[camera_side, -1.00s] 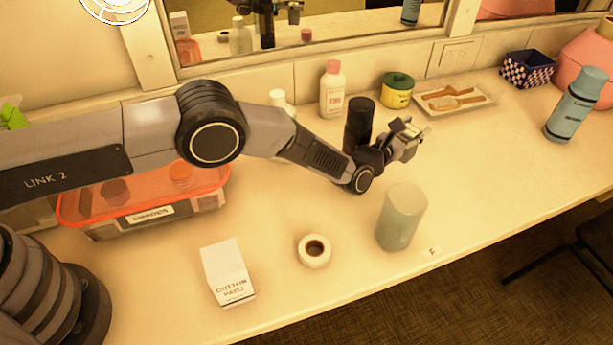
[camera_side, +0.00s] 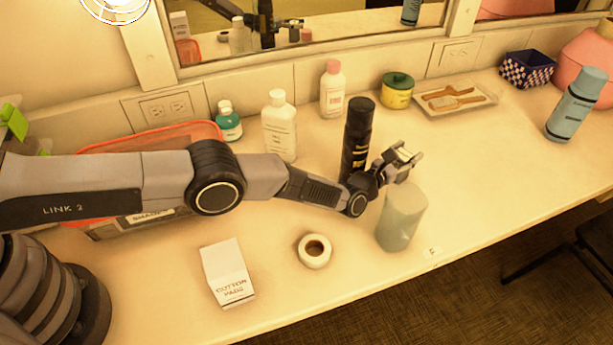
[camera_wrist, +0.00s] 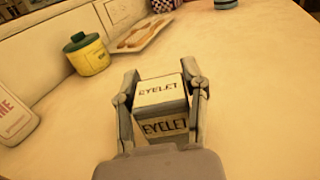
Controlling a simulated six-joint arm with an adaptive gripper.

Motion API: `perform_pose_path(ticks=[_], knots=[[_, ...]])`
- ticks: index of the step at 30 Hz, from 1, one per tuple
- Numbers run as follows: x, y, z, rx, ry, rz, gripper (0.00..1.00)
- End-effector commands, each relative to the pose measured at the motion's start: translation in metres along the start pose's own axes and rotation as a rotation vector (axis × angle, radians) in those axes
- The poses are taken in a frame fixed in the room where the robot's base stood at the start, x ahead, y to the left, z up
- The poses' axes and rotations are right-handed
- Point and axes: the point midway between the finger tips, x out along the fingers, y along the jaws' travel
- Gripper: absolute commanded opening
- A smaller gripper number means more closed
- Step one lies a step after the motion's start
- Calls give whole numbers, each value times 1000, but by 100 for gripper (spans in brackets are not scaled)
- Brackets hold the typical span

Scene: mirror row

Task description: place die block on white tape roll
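The die block (camera_wrist: 163,92) is a small pale block with dark EYELET lettering. In the wrist view it sits between the two fingers of my gripper (camera_wrist: 161,76), which press on its sides. In the side view my gripper (camera_side: 404,157) is up and right of the white tape roll, between the black can and the grey-green cylinder. The block shows only as a small pale patch there. The white tape roll (camera_side: 317,263) lies flat on the counter with its dark hole facing up and nothing on it. It is not in the wrist view.
The grey-green cylinder (camera_side: 401,222) stands right of the roll, just below my gripper in the picture. A black can (camera_side: 356,140) stands close behind my wrist. A cotton pads box (camera_side: 227,273) is left of the roll. The counter around the roll is clear.

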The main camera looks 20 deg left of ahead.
Motion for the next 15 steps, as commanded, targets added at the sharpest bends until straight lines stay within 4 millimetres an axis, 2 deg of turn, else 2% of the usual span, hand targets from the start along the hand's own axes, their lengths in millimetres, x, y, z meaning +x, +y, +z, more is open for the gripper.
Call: perform_pose_path(ticks=[1, 5, 15], knots=[[0, 0, 1, 0, -1, 0, 52], [0, 0, 1, 0, 0, 0, 68], [0, 0, 2, 0, 0, 0, 68]])
